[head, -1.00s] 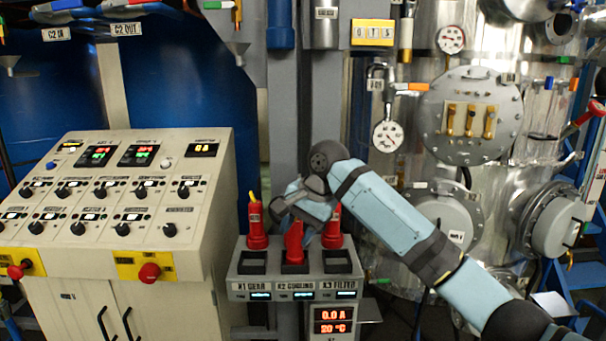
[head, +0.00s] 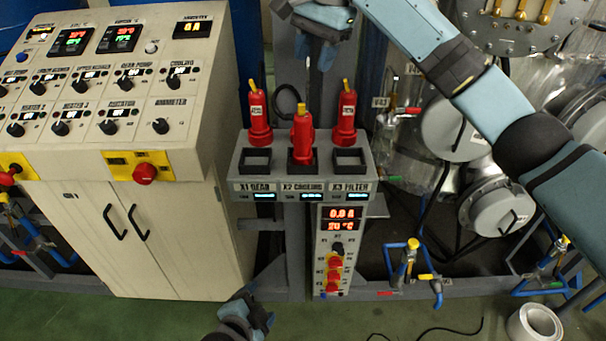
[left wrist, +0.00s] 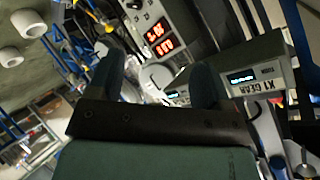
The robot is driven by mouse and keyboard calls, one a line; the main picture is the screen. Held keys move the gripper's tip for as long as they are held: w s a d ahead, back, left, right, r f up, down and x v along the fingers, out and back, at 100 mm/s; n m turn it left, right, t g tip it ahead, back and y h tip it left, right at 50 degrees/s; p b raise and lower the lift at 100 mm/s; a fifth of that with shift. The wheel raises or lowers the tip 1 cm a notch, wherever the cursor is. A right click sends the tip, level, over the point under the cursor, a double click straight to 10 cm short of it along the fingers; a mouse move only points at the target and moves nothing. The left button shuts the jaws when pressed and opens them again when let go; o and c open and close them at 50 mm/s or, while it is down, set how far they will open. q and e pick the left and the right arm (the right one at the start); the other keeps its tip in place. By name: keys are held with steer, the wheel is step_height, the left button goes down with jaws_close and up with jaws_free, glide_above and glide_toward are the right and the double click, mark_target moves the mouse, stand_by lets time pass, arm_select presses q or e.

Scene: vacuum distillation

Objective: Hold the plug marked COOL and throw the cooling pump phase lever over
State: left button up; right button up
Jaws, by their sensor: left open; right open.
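The red plug (head: 302,138) in the middle, with a yellow tip, stands upright at the X2 COOLING socket; its marking is too small to read. Below is a grey panel (head: 323,240) with red displays, a black knob (head: 337,249) and red-and-yellow handles (head: 334,270); I cannot tell which is the phase lever. The panel's displays also show in the left wrist view (left wrist: 158,40). My right gripper (head: 325,55) is open, above and apart from the plugs. My left gripper (head: 262,312) is open and empty, low and left of the panel; its fingers frame the left wrist view (left wrist: 158,82).
Two other red plugs (head: 259,118) (head: 346,118) stand behind the X1 and X3 sockets, which look empty. A beige control console (head: 120,120) is at the left. Blue pipes with valves (head: 412,262) run low at the right. A tape roll (head: 534,325) lies on the floor.

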arm_select(q)
steer(key=w+d+r+m+t+y, duration=0.1)
steer(key=w+d+r+m, duration=0.35)
steer(key=r+m, duration=0.2)
steer(key=w+d+r+m+t, duration=0.2)
steer(key=w+d+r+m, duration=0.1)
steer(key=w+r+m, duration=0.3)
steer(key=m+t+y, duration=0.3)
steer(key=m+t, duration=0.1)
steer(key=m, duration=0.6)
glide_toward(302, 141)
steer(key=shift+n, duration=0.25)
steer(key=w, duration=1.1)
steer(key=shift+w, duration=0.4)
jaws_close()
